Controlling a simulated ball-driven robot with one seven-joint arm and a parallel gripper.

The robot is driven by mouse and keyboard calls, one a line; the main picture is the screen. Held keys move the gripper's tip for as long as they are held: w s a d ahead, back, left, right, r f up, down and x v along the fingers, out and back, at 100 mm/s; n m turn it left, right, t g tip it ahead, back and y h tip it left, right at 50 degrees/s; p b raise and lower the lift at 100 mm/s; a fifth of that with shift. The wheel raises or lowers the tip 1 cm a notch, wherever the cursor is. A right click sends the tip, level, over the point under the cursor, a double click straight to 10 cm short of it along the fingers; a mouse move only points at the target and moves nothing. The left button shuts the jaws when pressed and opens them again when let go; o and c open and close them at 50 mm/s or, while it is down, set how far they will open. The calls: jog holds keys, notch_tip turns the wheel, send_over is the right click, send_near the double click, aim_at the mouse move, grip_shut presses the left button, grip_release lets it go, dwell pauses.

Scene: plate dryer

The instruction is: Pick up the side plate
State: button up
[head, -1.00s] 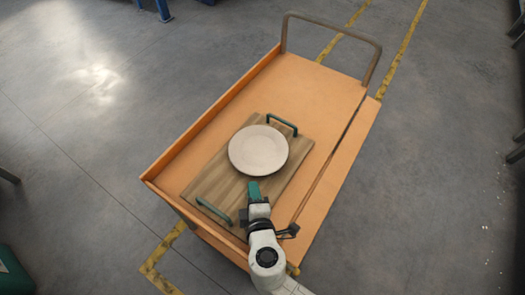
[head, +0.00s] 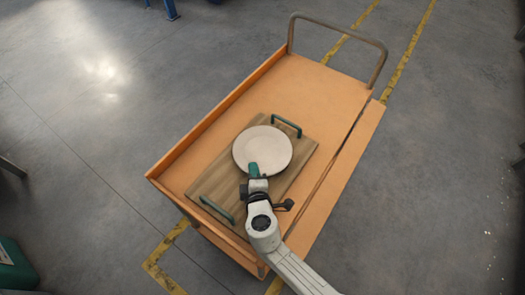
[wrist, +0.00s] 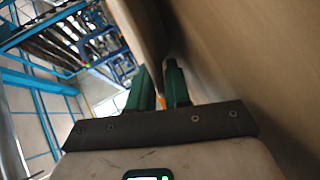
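The side plate (head: 264,146) is round and pale beige, lying flat on a wooden board (head: 205,186) with green handles. My gripper (head: 252,169) has green fingers and reaches over the plate's near rim in the head view. In the wrist view the two fingers (wrist: 160,75) stand apart with a narrow gap between them. A tan strip that looks like the plate's edge (wrist: 137,25) runs down toward this gap. I cannot tell whether either finger touches it. The rim under the fingers is hidden in the head view.
The board rests on an orange cart (head: 310,85) with a raised lip along its left side and a metal push handle (head: 338,33) at the far end. The cart's top beyond the board is bare. Grey floor surrounds it.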

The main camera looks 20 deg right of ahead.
grip_shut()
jog(key=shift+r, duration=0.25)
